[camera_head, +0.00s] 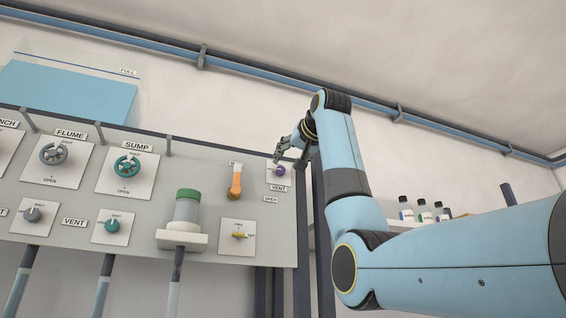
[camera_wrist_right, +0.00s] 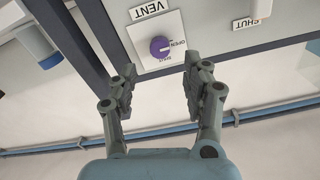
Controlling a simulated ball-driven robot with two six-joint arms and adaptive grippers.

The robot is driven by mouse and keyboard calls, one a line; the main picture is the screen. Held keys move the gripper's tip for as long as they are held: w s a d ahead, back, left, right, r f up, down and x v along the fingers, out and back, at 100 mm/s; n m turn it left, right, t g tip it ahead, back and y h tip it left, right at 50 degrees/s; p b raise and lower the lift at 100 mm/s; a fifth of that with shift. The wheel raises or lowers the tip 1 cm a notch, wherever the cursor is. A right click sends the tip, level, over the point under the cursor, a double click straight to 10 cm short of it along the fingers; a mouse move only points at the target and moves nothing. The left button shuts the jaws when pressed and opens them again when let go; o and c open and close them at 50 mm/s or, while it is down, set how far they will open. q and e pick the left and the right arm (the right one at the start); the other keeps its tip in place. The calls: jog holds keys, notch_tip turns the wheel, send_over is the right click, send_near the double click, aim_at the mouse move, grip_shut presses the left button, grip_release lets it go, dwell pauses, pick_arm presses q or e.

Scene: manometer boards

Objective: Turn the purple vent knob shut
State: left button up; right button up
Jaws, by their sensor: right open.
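The purple vent knob (camera_head: 279,171) sits on a small white plate at the upper right of the grey board, above a VENT label. In the right wrist view the knob (camera_wrist_right: 159,46) shows whole, with a pale mark on it and OPEN and SHUT printed beside it. My right gripper (camera_head: 281,156) is at the knob's plate in the head view. In the wrist view the right gripper (camera_wrist_right: 156,78) is open, its two fingers apart on either side of the plate's lower edge. Nothing is between the fingertips, and the knob is just beyond them. My left gripper is not in view.
An orange lever (camera_head: 235,183) is left of the knob and a yellow valve handle (camera_head: 238,235) is below. Teal (camera_head: 127,166) and grey (camera_head: 53,154) wheels are further left. Bottles (camera_head: 423,211) stand on a shelf at right. A blue pipe (camera_head: 265,75) runs along the wall.

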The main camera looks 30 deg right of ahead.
aim_at(282, 169)
jog(key=p+x, duration=0.2)
jog(key=x, duration=0.2)
jog(key=shift+w+d+r, duration=0.1)
jog(key=shift+w+r, duration=0.05)
jog(key=shift+w, duration=0.2)
jog(key=shift+w+d, duration=0.1)
jog(key=shift+w, duration=0.45)
grip_shut()
